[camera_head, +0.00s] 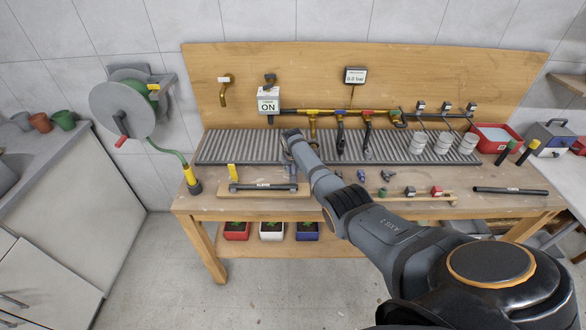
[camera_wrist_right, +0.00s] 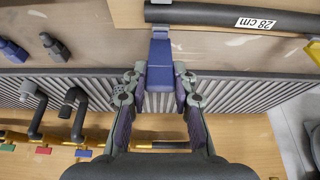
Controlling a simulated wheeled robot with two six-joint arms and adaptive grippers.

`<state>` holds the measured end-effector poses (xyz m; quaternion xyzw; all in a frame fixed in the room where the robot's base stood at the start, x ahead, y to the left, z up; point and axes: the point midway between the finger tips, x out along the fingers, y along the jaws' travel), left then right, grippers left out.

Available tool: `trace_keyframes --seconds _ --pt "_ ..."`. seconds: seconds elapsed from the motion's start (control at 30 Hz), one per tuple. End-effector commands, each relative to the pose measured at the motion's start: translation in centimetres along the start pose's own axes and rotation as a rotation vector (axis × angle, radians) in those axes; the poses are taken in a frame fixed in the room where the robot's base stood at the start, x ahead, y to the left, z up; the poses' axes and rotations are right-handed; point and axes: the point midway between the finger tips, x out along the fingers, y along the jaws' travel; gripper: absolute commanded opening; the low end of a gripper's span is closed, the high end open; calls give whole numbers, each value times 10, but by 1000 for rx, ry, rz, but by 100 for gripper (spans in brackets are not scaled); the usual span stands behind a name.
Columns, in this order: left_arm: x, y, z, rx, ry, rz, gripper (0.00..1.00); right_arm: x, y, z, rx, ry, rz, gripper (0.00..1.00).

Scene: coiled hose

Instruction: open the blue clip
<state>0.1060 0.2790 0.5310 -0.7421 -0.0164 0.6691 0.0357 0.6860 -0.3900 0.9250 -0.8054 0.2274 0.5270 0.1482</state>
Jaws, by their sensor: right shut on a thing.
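The blue clip (camera_wrist_right: 160,62) is in the middle of the right wrist view, at one end of the black hose piece (camera_wrist_right: 215,16) labelled 28 cm. A grey part joins the clip's blue piece toward the hose. My right gripper (camera_wrist_right: 161,78) has its fingers on both sides of the blue piece and is shut on it. In the head view my right gripper (camera_head: 293,140) is above the ribbed mat, behind the hose on its wooden board (camera_head: 264,199); the clip is hard to make out there. My left gripper is not in view.
A yellow clip (camera_head: 232,172) stands at the hose's other end. Brass pipework with taps (camera_head: 313,123) runs along the back panel. Small fittings (camera_head: 389,175) lie right of the board. A hose reel (camera_head: 123,108) hangs at left. The mat's left part (camera_head: 230,147) is clear.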

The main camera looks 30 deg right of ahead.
Motion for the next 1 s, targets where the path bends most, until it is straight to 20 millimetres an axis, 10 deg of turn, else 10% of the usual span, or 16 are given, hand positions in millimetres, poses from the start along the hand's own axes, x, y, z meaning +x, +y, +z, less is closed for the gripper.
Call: trace_keyframes --seconds 0.63,0.67,0.8,1.0 --pt "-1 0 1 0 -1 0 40 -5 0 -9 1 24 -2 0" --pt "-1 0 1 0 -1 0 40 -5 0 -9 1 24 -2 28" --pt "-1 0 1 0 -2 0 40 -4 0 -7 1 19 -2 47" --pt "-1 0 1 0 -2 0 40 -2 0 -5 1 14 -1 49"
